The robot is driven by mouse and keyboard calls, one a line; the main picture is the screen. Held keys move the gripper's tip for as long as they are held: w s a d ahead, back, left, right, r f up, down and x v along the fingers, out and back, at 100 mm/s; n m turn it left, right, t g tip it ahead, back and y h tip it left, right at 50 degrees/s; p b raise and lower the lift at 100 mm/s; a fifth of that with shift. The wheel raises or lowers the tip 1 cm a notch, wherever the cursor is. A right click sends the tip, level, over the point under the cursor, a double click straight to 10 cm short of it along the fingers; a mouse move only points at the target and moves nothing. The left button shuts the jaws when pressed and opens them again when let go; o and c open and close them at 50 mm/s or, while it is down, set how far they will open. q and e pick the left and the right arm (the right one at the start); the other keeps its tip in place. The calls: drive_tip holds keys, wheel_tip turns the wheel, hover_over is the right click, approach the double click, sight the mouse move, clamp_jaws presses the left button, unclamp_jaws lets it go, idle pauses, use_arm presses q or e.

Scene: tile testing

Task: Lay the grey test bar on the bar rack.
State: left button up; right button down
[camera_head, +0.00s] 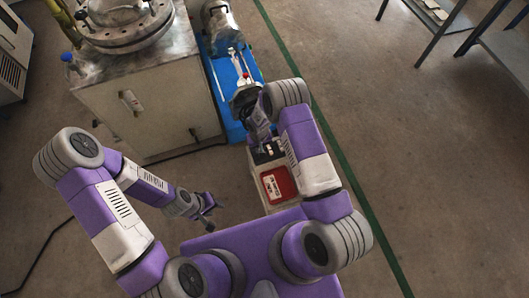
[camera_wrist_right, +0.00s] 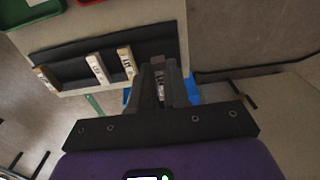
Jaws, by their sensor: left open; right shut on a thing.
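My right gripper (camera_wrist_right: 160,88) is shut on a narrow grey piece (camera_wrist_right: 160,92), which looks like the grey test bar; the fingers hide most of it. In the right wrist view, a dark strip (camera_wrist_right: 72,68), which looks like the bar rack, lies on the pale bench top with several pale, marked bars on it, one of them (camera_wrist_right: 97,68) near its middle. My gripper is just right of these bars; I cannot tell whether the held piece touches anything. In the head view, my right gripper (camera_head: 264,146) is mostly hidden by my arm. My left gripper (camera_head: 208,204) is open and empty, away from the bench.
The pale bench (camera_head: 259,190) carries a red tray (camera_head: 279,185); a green tray (camera_wrist_right: 28,10) shows in the right wrist view. A large cabinet (camera_head: 160,112) with a metal vessel stands at the upper left, beside a blue platform (camera_head: 222,85).

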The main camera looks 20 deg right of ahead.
wheel_tip(320, 180, down, 5)
drive_tip(key=shift+b, duration=0.9)
drive_tip(key=shift+f, duration=0.1)
drive_tip(key=shift+f, duration=0.2)
drive_tip(key=c, duration=1.1)
unclamp_jaws()
